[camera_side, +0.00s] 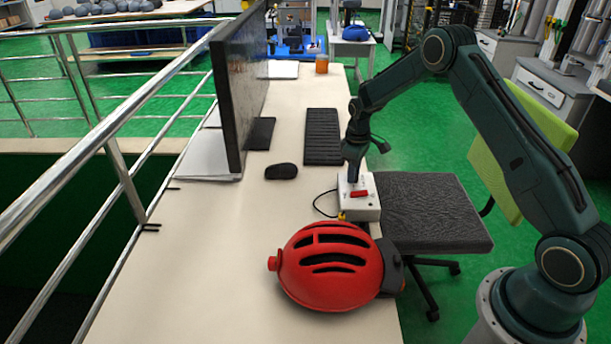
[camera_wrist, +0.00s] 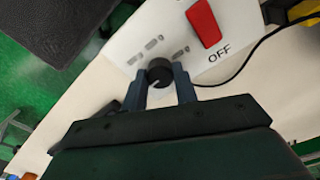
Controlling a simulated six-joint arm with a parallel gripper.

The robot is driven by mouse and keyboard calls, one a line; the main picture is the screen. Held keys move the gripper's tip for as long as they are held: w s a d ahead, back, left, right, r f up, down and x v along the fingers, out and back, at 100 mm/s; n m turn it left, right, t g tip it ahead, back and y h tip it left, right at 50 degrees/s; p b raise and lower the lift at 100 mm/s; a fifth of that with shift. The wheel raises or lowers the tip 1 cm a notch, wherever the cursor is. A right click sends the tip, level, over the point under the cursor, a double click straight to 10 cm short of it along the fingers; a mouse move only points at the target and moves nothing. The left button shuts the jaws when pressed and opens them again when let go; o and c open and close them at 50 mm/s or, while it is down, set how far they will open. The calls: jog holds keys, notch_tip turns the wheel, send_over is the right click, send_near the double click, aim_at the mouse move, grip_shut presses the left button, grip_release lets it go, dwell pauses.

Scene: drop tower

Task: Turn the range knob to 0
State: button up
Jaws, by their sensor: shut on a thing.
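The range knob (camera_wrist: 159,72) is a small round black knob on a white control box (camera_wrist: 150,32). In the wrist view my gripper (camera_wrist: 160,80) has its two blue-grey fingers on either side of the knob, closed on it. Faint markings are printed on the box around the knob, too blurred to read. In the side view the box (camera_side: 362,207) sits on the desk near its right edge, and my gripper (camera_side: 353,178) points down onto it, hiding the knob. A red switch (camera_wrist: 203,23) marked OFF is beside the knob.
A red helmet-like object (camera_side: 330,265) lies on the desk just in front of the box. A keyboard (camera_side: 322,137), a mouse (camera_side: 281,171) and a monitor (camera_side: 238,90) are behind and left. A black cable (camera_wrist: 252,52) leaves the box. A chair (camera_side: 430,210) stands to the right.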

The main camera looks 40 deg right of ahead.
jog(key=o, duration=1)
jog(key=shift+r, duration=0.15)
notch_tip(320, 180, up, 14)
jog(key=shift+f, duration=0.25)
